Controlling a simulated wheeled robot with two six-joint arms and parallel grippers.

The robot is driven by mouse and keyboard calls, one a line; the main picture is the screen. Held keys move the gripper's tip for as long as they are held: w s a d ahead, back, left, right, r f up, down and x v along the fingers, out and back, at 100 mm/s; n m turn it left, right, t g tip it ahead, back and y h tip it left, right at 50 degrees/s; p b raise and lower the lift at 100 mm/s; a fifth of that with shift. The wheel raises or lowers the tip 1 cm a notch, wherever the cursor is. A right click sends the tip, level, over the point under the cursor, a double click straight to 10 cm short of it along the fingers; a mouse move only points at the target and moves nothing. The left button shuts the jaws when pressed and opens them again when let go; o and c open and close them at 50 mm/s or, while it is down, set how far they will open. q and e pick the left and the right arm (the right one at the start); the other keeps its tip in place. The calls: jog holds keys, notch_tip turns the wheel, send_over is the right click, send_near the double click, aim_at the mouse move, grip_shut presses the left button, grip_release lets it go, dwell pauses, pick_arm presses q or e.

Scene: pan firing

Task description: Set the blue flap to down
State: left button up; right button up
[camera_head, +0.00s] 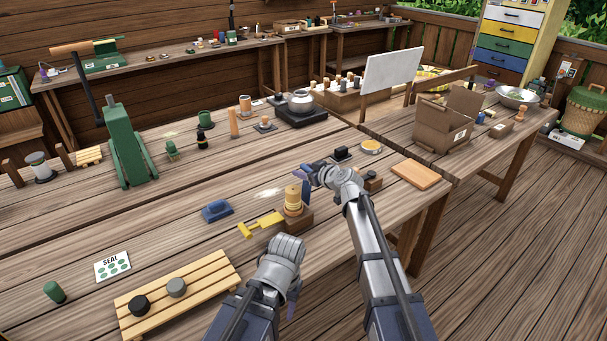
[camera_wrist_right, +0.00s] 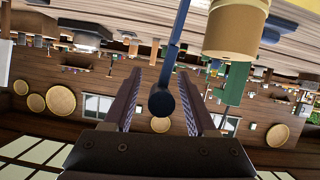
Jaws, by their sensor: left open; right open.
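The blue flap (camera_head: 306,194) stands upright beside a tan and yellow cylinder (camera_head: 293,200) on a small wooden block (camera_head: 297,222). In the right wrist view, a thin blue bar with a round end (camera_wrist_right: 162,103), which appears to be the flap, runs between the two fingers. My right gripper (camera_head: 308,172) is open, just above and beside the flap. Its fingers (camera_wrist_right: 160,90) sit apart on either side of the bar, with visible gaps. My left gripper (camera_head: 292,298) is low at the front, pointing downward and away from the flap; its fingers are partly hidden.
A yellow handle-like part (camera_head: 262,225) lies left of the block, and a blue item (camera_head: 216,210) lies further left. A slatted rack (camera_head: 205,283) with two pucks is at the front left. A cardboard box (camera_head: 446,120) stands to the right. The middle-left tabletop is mostly clear.

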jog(key=shift+w+a+f, duration=0.25)
jog(key=shift+w+a, duration=0.05)
jog(key=shift+w, duration=0.1)
grip_shut()
dwell(1.2)
